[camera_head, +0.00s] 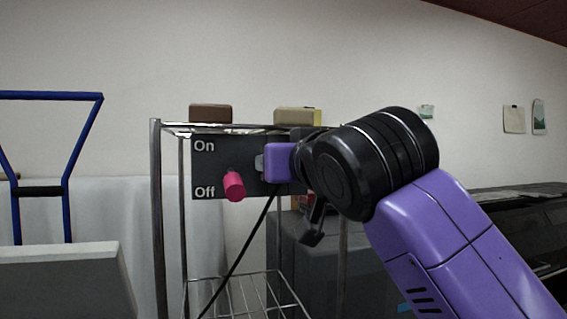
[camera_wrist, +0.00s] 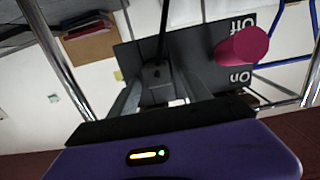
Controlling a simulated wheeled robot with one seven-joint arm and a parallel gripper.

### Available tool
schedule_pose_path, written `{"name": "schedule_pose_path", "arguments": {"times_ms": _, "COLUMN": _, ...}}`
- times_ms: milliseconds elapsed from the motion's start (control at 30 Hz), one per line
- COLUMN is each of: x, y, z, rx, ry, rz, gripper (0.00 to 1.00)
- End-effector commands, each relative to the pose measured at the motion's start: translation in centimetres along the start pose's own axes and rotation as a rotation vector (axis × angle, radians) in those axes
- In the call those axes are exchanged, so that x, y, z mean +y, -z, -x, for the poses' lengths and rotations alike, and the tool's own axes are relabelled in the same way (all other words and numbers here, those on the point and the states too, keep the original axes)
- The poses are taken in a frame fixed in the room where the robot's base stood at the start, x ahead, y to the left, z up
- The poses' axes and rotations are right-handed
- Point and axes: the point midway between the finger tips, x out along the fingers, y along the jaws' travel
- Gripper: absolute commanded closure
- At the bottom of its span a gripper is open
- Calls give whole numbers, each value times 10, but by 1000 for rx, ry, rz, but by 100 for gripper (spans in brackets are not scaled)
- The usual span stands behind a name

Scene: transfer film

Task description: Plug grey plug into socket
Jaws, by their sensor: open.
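A dark panel (camera_head: 215,168) marked On and Off is fixed to the wire rack. My gripper (camera_wrist: 159,78) is open at the panel, its grey fingers on either side of a dark grey plug (camera_wrist: 157,76). A black cable (camera_wrist: 164,35) runs away from the plug; in the head view this cable (camera_head: 239,257) hangs down to the lower left. The gripper's purple body hides the plug and socket in the head view. Whether the plug is fully seated in the socket cannot be told.
A pink switch knob (camera_head: 234,186) sticks out of the panel left of my gripper, and also shows in the wrist view (camera_wrist: 242,47). The metal rack (camera_head: 158,220) has upright posts beside the panel. Brown (camera_head: 210,113) and beige (camera_head: 294,117) blocks sit on top.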

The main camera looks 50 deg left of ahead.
Motion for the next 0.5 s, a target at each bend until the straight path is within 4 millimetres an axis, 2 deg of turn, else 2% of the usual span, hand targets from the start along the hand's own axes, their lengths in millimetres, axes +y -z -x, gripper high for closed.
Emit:
{"name": "schedule_pose_path", "arguments": {"times_ms": 167, "x": 0, "y": -2, "z": 16, "rx": 3, "ry": 1, "rz": -1, "gripper": 43}}
{"name": "schedule_pose_path", "arguments": {"times_ms": 500, "x": 0, "y": -2, "z": 67, "rx": 2, "ry": 0, "rz": 0, "gripper": 43}}
